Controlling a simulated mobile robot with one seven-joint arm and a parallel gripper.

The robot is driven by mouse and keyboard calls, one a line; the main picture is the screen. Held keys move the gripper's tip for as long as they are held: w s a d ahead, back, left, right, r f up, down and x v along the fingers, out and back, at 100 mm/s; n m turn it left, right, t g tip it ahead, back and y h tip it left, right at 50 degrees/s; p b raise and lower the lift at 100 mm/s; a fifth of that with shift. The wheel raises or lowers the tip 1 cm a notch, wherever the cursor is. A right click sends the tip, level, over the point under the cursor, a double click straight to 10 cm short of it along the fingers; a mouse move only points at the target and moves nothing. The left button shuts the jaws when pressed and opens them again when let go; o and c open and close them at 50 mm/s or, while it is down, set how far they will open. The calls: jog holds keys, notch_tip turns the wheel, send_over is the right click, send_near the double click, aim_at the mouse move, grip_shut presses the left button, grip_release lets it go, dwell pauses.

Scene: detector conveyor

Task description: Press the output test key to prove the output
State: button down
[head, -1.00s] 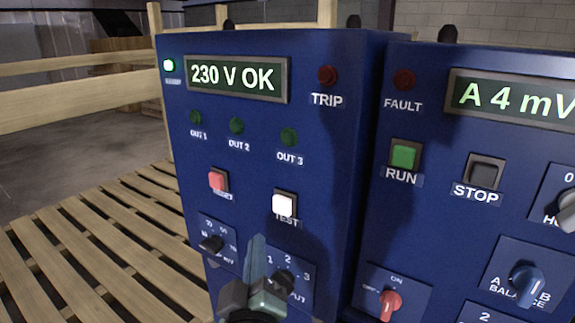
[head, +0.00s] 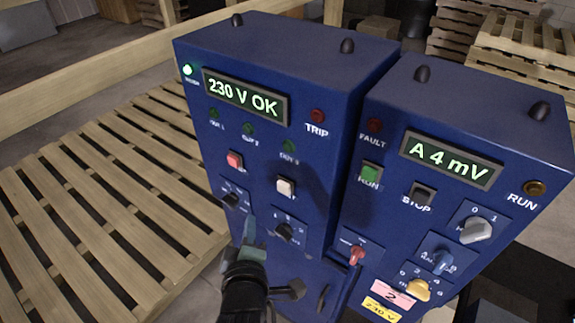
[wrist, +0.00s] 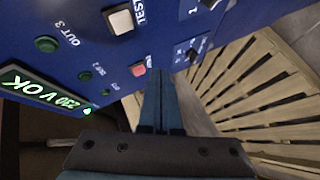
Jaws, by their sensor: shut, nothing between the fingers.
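The white test key (head: 285,186) is on the front of the left blue cabinet (head: 310,130). It also shows in the wrist view (wrist: 121,20), with part of its TEST label. My gripper (head: 249,218) is shut and empty, in front of the cabinet's lower left part. Its tips appear below and left of the test key, apart from it. In the wrist view the closed fingers (wrist: 156,88) point toward the panel near the red key (wrist: 139,69); contact cannot be told. The display (head: 244,96) reads 230 V OK. The three green OUT lamps (head: 248,131) look dark.
A black selector knob (head: 284,231) sits below the test key, and another (head: 231,200) below the red key. The right cabinet (head: 395,105) carries green RUN and dark STOP keys and several knobs. A slatted pallet (head: 100,200) lies left. Wooden rails run behind.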

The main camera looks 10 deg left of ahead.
aim_at(284, 188)
jog(key=s+p, duration=0.1)
jog(key=s+r+n+g+p, duration=0.1)
jog(key=p, duration=0.1)
dwell(0.4)
jog(key=w+d+b, duration=0.3)
jog(key=w, duration=0.5)
dwell(0.3)
jog(key=shift+w+d, duration=0.15)
jog(key=shift+w, duration=0.05)
dwell(1.8)
jog(key=shift+w+d, duration=0.1)
jog(key=shift+w, duration=0.2)
